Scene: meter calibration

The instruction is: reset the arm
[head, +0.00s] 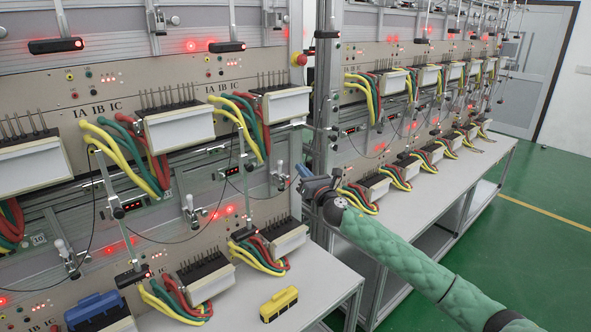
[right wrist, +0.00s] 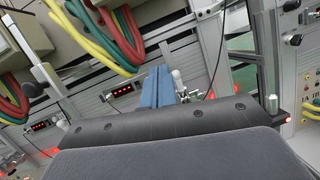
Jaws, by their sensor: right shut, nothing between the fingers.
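My right arm, in a green quilted sleeve, comes in from the lower right of the head view. Its gripper (head: 307,178) is in front of the gap between the near and far rack sections, above the near bench's far end. In the right wrist view its blue fingers (right wrist: 158,84) are pressed together with nothing between them. It holds nothing and appears apart from the rack, though the exact distance is hard to tell. My left gripper is not in view.
A meter rack (head: 130,75) with white meters and red, green and yellow cables fills the left. A yellow block (head: 280,304) and a blue block (head: 94,308) are on the near bench (head: 325,287). Another bench (head: 420,205) runs behind my arm. Green floor (head: 545,235) is clear at right.

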